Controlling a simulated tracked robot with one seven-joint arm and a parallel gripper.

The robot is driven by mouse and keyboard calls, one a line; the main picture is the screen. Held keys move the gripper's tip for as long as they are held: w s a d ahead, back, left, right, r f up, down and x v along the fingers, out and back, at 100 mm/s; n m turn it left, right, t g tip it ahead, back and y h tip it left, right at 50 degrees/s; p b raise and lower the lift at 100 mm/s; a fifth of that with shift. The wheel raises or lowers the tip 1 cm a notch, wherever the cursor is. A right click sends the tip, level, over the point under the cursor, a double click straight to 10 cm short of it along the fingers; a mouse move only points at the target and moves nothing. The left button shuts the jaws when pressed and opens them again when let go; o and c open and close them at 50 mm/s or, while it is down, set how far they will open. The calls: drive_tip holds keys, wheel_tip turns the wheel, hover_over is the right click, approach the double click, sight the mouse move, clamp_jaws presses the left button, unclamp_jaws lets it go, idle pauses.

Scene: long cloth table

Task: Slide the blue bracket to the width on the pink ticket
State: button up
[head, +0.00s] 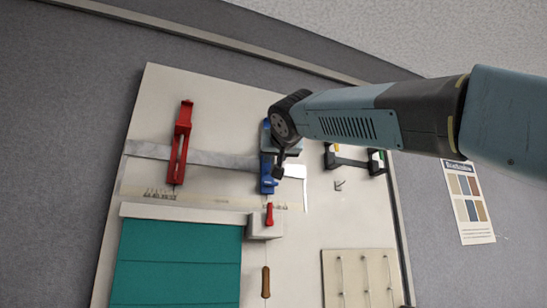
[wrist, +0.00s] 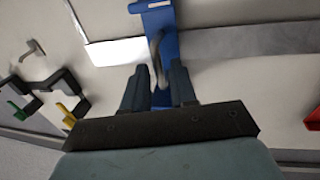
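The blue bracket (head: 268,184) sits on a grey horizontal rail (head: 225,160) on the upright board, right of a red bracket (head: 180,140). My gripper (head: 279,172) is at the blue bracket's right side, partly hiding it. In the wrist view the blue bracket (wrist: 162,18) lies ahead of my gripper (wrist: 159,80). The two fingers stand apart with a thin grey handle (wrist: 157,48) of the bracket between them; I cannot tell whether they touch it. I cannot make out a pink ticket in either view.
A scale strip (head: 160,195) with small marks runs below the rail. A teal panel (head: 180,265), a small red-handled block (head: 267,226) and a wooden handle (head: 266,282) are lower. Black hooks (head: 352,160) are to the right. The board between the brackets is clear.

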drive_tip(key=shift+o, duration=0.7)
drive_tip(key=s+d, duration=0.2)
drive_tip(key=s, duration=1.1)
drive_tip(key=shift+s, duration=0.3)
drive_tip(key=shift+d, duration=0.1)
